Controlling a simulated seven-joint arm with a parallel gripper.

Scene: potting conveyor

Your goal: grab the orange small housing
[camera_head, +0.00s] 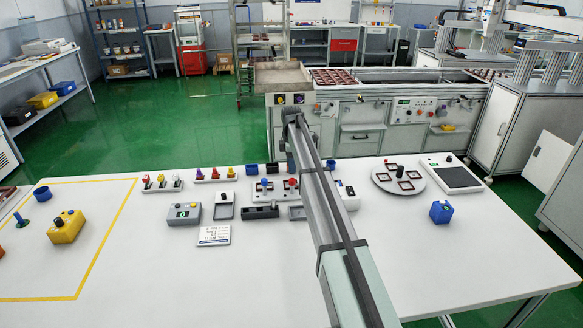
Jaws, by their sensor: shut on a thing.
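My arm reaches from the bottom right over the white table. Its wrist bends down at the far end, and my gripper (290,166) is low over the rear middle of the table. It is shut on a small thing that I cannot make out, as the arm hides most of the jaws. A yellow-orange housing (66,231) with a black knob stands far left, inside the taped area and well away from my gripper. Another orange piece (2,252) is cut off by the left edge. I cannot tell which one is the small orange housing.
Racks of small coloured parts (162,186) stand left of my gripper. Grey housing (184,214) and white label plate (214,236) lie nearer. A round plate (398,175), a dark-topped device (452,175) and a blue housing (440,212) stand right. The front table is clear.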

